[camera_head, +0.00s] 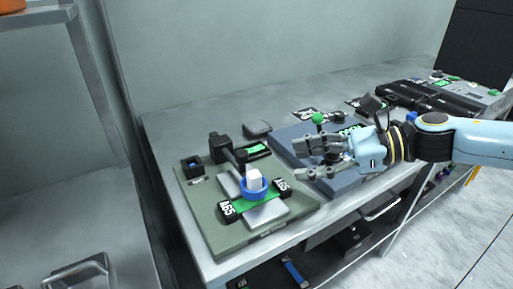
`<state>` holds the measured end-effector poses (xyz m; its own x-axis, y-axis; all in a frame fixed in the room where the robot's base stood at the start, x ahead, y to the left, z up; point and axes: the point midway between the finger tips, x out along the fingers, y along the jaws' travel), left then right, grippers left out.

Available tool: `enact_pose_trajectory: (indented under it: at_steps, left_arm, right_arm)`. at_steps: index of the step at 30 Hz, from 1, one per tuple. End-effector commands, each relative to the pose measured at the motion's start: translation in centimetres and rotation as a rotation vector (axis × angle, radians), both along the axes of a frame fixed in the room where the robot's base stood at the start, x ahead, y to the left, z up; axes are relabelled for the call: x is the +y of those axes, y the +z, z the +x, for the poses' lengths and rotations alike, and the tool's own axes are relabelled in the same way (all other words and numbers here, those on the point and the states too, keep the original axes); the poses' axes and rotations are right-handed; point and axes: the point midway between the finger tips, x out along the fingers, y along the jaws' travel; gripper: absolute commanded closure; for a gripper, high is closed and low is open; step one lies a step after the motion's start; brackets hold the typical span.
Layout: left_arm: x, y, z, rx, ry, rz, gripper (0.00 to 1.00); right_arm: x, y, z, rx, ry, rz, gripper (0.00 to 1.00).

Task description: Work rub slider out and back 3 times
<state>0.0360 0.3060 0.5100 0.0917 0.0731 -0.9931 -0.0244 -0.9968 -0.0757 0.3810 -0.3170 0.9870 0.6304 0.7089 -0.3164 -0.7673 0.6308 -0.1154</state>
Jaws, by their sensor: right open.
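On a green-grey base board (205,215) at the front left of the bench, a blue ring with a white block (254,179) sits on a bright green strip (243,203). A black post with an arm (222,148) reaches toward the ring. Black pieces with white lettering (230,210) lie at both sides of the strip. I cannot tell for sure which part is the rub slider. My right gripper (303,160) is open and empty above a blue-grey board (340,184), to the right of the ring and apart from it. My left gripper is not in view.
A green knob (318,118) stands just behind my right gripper. A small black box (192,165) and a dark pad (257,128) lie near the post. Black trays (430,100) fill the bench's far right.

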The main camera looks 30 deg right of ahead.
Motion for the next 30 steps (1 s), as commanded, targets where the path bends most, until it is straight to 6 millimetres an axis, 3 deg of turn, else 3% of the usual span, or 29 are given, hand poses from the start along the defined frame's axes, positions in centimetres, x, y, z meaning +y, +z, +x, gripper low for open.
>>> enact_pose_trajectory:
  at_steps: [3, 8, 14, 24, 30]
  left_arm:
    - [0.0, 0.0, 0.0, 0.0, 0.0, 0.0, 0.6]
    - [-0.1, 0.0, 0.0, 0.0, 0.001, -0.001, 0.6]
    - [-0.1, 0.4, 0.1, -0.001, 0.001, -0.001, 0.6]
    - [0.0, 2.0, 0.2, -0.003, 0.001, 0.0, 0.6]
    - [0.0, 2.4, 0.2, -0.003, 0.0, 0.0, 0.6]
  right_arm:
    - [0.0, -1.3, 0.6, -0.102, -0.049, 0.165, 0.51]
    - [0.5, -1.7, 1.9, -0.136, -0.131, 0.307, 0.51]
    - [2.2, -1.2, 3.8, -0.146, -0.136, 0.32, 0.51]
    - [6.5, -1.1, 8.7, -0.143, -0.136, 0.318, 0.51]
    - [7.8, -1.3, 10.0, -0.142, -0.134, 0.314, 0.51]
